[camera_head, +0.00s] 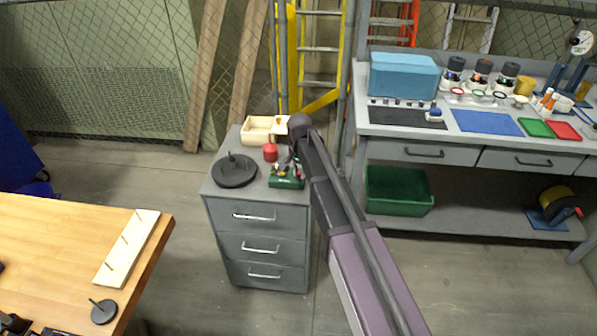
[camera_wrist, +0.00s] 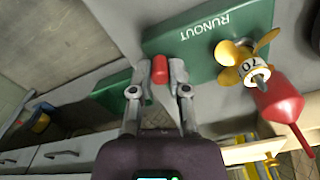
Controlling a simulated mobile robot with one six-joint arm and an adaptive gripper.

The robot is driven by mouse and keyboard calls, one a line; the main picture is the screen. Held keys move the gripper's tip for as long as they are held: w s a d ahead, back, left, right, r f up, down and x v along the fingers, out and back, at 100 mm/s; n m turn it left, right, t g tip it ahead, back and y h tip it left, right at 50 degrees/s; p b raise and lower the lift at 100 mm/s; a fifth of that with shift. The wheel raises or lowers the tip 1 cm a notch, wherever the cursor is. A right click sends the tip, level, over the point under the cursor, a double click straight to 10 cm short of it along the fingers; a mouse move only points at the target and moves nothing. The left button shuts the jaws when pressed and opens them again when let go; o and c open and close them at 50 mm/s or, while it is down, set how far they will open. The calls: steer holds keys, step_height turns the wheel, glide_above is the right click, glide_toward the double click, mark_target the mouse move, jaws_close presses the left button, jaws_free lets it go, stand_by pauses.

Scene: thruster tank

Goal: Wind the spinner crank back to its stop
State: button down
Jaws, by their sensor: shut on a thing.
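A green stand lettered RUNOUT (camera_wrist: 207,38) fills the middle of the wrist view. In the head view the stand (camera_head: 286,183) sits on the grey drawer cabinet, partly under my wrist. My gripper (camera_wrist: 159,72) is shut on the red crank knob (camera_wrist: 160,68), which sits upright between the two fingertips. The crank arm under the knob and its stop cannot be made out. In the head view the gripper (camera_head: 291,163) is small and partly hidden.
A workbench (camera_head: 345,125) stands right, a wooden table (camera_head: 60,235) left.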

steer(key=m, duration=0.3)
steer(key=a+m, duration=0.1)
steer(key=shift+s+a+m, duration=0.1)
steer(key=shift+s+m, duration=0.2)
stand_by(0.4)
steer(key=c, duration=0.6)
jaws_free()
steer(key=shift+a, duration=0.1)
steer(key=shift+w, duration=0.1)
steer(key=shift+r, duration=0.1)
